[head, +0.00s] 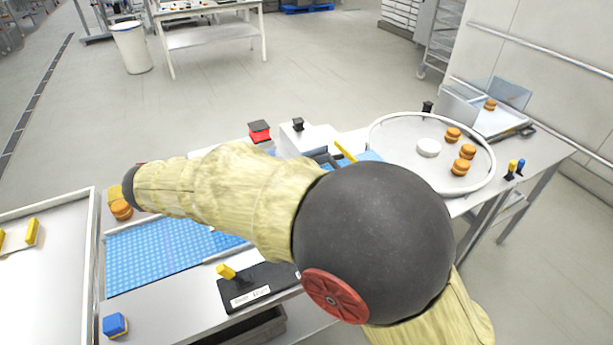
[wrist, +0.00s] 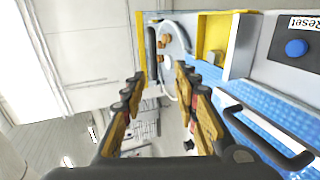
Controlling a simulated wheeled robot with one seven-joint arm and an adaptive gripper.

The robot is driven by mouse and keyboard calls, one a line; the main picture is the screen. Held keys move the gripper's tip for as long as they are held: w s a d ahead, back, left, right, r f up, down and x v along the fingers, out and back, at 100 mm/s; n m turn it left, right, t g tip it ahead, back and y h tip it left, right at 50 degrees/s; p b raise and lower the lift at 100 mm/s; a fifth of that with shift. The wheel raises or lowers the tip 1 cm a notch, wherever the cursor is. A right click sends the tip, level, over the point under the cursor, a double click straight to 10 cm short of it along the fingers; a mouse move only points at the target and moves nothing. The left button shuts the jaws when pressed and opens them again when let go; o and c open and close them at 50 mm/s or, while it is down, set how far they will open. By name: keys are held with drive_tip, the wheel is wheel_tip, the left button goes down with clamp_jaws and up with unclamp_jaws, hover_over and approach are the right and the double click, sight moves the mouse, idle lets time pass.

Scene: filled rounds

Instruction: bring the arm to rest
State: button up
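My arm crosses the middle of the head view in a yellow cover with a dark round joint. My gripper is not clearly seen there, as the arm hides what lies behind it. In the wrist view my gripper (wrist: 160,75) is open, its two fingers well apart with nothing held between them. Orange-brown filled rounds show beyond the fingertips in that view. In the head view several filled rounds (head: 461,167) sit on the round white-rimmed tray (head: 395,153) at the right. One more round (head: 121,210) is at the left by the blue mat.
A blue textured mat (head: 160,255) lies on the bench, partly behind my arm. A blue button (wrist: 296,47) labelled Reset and a dark handle (wrist: 270,140) are right of my gripper. Open floor lies behind the bench.

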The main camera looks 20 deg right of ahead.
drive_tip(key=shift+a+r, duration=0.25)
drive_tip(key=shift+a, duration=0.45)
